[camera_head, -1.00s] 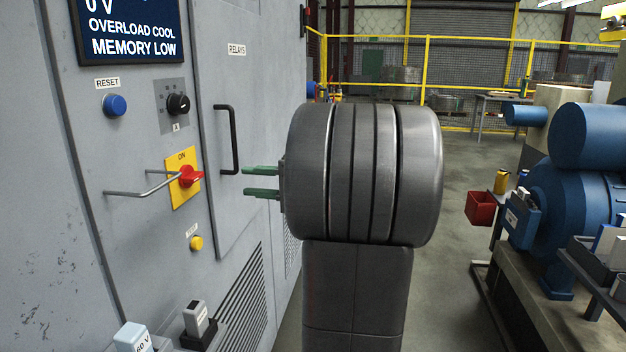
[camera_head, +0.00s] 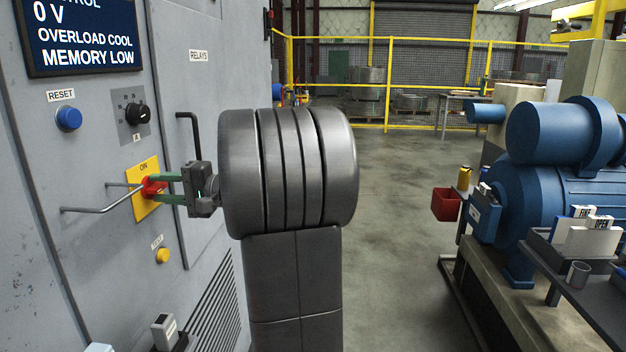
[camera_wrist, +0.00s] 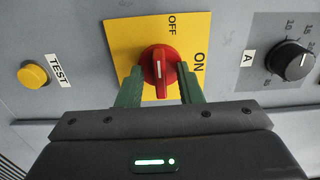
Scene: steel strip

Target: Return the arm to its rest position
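My gripper (camera_head: 162,189) is in front of the grey cabinet at the red rotary knob (camera_head: 152,187) on its yellow plate (camera_head: 143,170). Its two green fingers are apart. In the wrist view my gripper (camera_wrist: 160,86) has one finger on each side of the red knob (camera_wrist: 159,66), and I cannot tell whether either touches it. The knob's white mark lies along the picture's vertical there. The yellow plate (camera_wrist: 120,40) reads OFF at the top and ON at the right. My arm hides part of the cabinet.
Bent metal bars (camera_head: 95,202) stick out beside the knob. A black door handle (camera_head: 196,138) is behind my gripper. The display (camera_head: 82,35) reads 0 V, OVERLOAD COOL, MEMORY LOW. A blue motor (camera_head: 540,195) stands at right. Open floor (camera_head: 390,250) lies between.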

